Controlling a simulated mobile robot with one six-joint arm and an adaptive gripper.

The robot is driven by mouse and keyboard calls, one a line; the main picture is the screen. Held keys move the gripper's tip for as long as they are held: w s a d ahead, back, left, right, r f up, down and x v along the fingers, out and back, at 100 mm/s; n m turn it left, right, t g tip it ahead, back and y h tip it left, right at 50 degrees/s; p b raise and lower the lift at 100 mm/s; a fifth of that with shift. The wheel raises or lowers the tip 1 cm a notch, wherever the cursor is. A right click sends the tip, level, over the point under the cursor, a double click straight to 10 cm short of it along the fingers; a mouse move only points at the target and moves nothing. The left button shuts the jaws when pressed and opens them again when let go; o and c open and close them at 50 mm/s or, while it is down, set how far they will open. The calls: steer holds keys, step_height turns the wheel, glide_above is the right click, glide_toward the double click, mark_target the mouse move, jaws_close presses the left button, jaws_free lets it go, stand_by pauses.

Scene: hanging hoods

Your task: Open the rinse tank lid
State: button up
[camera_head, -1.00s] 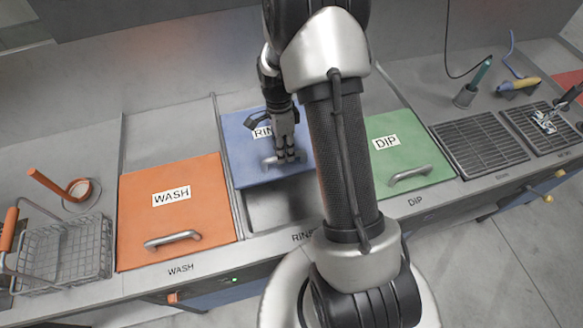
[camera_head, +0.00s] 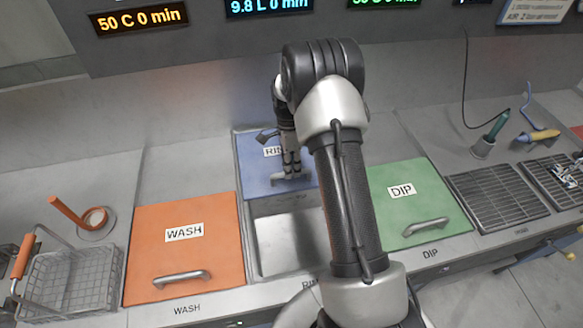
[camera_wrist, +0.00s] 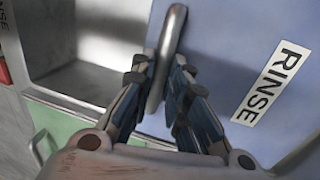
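The blue rinse tank lid (camera_head: 250,168) is slid part of the way back, and its label is partly covered by my arm in the head view. In front of it the rinse tank opening (camera_head: 283,240) shows a bare metal interior. My gripper (camera_head: 291,170) is at the lid's metal handle (camera_head: 277,180). In the wrist view, my gripper (camera_wrist: 160,78) has its fingers on both sides of the handle bar (camera_wrist: 174,32), closed around it. The lid's RINSE label (camera_wrist: 270,85) is beside the fingers, and the opening (camera_wrist: 95,45) shows at the left.
The orange wash lid (camera_head: 187,255) and green dip lid (camera_head: 405,205) lie closed on either side. Drain grates (camera_head: 497,195) are at the right. Displays (camera_head: 268,5) hang above the back.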

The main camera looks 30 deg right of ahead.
steer(key=o, duration=0.4)
steer(key=shift+o, duration=0.2)
step_height(320, 180, up, 12)
steer(key=w, duration=0.2)
steer(key=shift+d, duration=0.3)
steer(key=shift+w+f, duration=0.1)
steer(key=shift+f, duration=0.05)
